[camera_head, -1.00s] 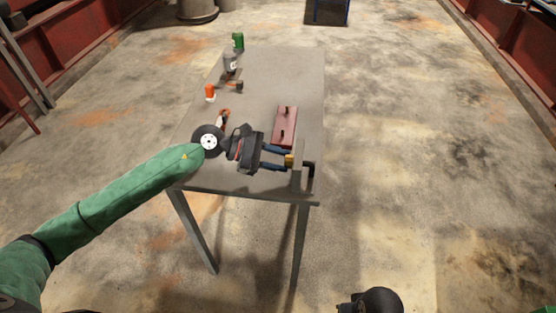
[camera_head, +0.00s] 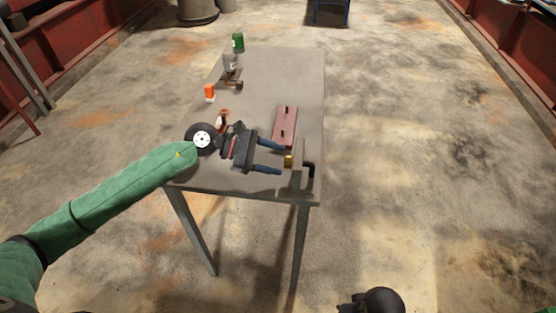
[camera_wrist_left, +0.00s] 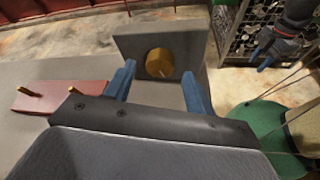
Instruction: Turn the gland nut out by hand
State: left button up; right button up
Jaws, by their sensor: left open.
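The brass gland nut (camera_head: 288,160) sits on the left face of an upright grey plate (camera_head: 299,155) near the table's front right corner. In the left wrist view the nut (camera_wrist_left: 160,63) shows as a round brass face against the plate (camera_wrist_left: 125,45). My left gripper (camera_head: 281,158) is open, its two blue fingers pointing at the plate. In the wrist view the fingers stand either side of the nut, with a gap on each side and nothing held. My right gripper (camera_wrist_left: 266,47) appears small at the upper right of the wrist view; its jaw opening is unclear.
A red block with two pegs (camera_head: 284,128) lies just behind my left gripper. An orange-capped item (camera_head: 210,92), a grey can (camera_head: 230,62) and a green can (camera_head: 238,42) stand towards the table's far left. The table's far right (camera_head: 295,75) is clear.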

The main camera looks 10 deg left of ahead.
pick_arm(q)
jog(key=shift+s+a, duration=0.1)
jog(key=shift+a, duration=0.65)
jog(key=b+v, duration=0.1)
jog(key=v, duration=0.2)
jog(key=shift+a+r+b, duration=0.15)
jog(key=shift+r+b, duration=0.05)
jog(key=shift+b, duration=0.1)
jog(key=shift+s+a+r, duration=0.15)
jog(key=shift+a+r, duration=0.2)
jog(key=shift+a, duration=0.2)
pick_arm(e)
jog(key=shift+w+a+f+t+y, duration=0.1)
jog(key=shift+a+f+t+y, duration=0.1)
jog(key=shift+a+f, duration=0.4)
jog(key=shift+w+a+f+t+y, duration=0.1)
jog(key=shift+a+f+y, duration=0.2)
jog(key=shift+a, duration=0.4)
